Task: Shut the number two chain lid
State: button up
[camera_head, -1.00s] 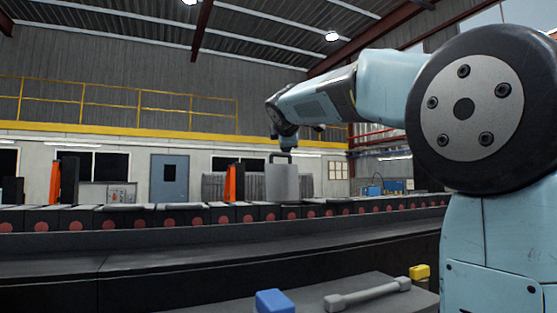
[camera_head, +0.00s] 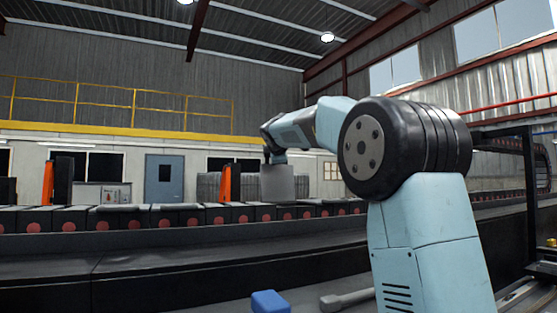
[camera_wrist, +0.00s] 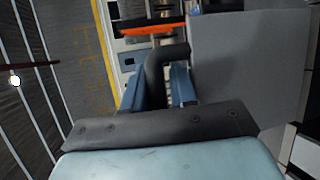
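A grey lid (camera_head: 278,184) stands upright, raised on the dark chain (camera_head: 150,216), in the head view. No number on it is readable. Its grey face also fills the upper right of the wrist view (camera_wrist: 245,60), with a dark bent handle (camera_wrist: 155,68) at its left edge. My gripper (camera_head: 268,158) is at the lid's top left in the head view. In the wrist view its blue fingers (camera_wrist: 157,88) lie on both sides of the handle. Whether they press on it I cannot tell.
Other lids along the chain lie flat, and an orange upright piece (camera_head: 226,183) stands left of the raised lid. A blue block (camera_head: 270,301) and a grey bar (camera_head: 346,299) are in front. A dark frame (camera_head: 532,190) stands at the right.

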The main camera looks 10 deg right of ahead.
jog(key=shift+w, duration=0.15)
grip_shut()
dwell(0.4)
